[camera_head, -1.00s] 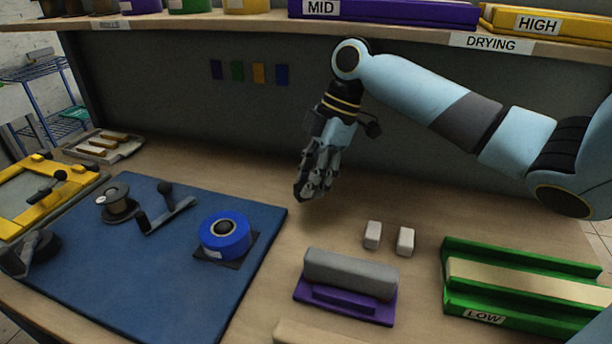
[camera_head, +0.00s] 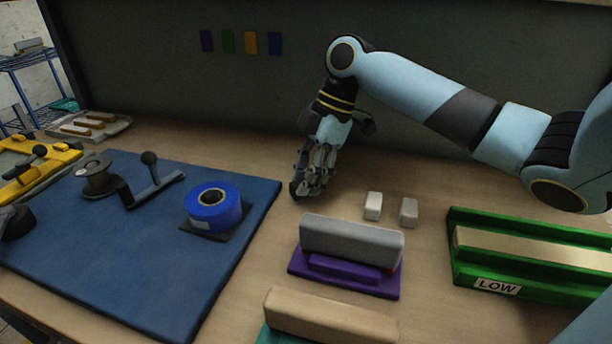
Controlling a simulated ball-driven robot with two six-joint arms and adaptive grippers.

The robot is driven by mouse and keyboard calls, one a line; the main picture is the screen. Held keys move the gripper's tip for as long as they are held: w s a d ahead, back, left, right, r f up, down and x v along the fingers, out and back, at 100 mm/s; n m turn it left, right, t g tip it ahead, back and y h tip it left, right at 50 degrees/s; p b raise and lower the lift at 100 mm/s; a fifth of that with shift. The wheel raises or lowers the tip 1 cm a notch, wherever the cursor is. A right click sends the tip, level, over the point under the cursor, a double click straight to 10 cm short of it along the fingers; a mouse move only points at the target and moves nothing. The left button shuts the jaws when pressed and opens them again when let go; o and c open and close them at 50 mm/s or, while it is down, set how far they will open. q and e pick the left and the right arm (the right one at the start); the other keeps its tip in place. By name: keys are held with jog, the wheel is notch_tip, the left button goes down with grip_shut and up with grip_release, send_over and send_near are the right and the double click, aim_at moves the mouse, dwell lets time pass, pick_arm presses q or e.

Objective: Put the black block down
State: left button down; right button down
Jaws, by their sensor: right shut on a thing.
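My right gripper (camera_head: 308,186) points down over the bare wood just right of the blue mat's far corner. It is shut on a small dark thing (camera_head: 296,190) at its fingertips, which looks like the black block. The fingers hide most of it, and I cannot tell whether it touches the table. My left gripper is not in view.
Two small white blocks (camera_head: 373,206) stand right of the gripper. A grey block in a purple holder (camera_head: 346,281) and a tan block (camera_head: 330,318) lie nearer. A green LOW tray (camera_head: 478,222) is at right. The blue mat (camera_head: 110,265) carries a blue tape roll (camera_head: 226,215).

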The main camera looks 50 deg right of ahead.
jog(key=shift+f, duration=0.55)
jog(key=c, duration=1)
grip_release()
jog(key=shift+o, duration=0.2)
jog(key=v, duration=0.7)
jog(key=shift+r, duration=0.2)
jog(key=shift+s+d, duration=0.1)
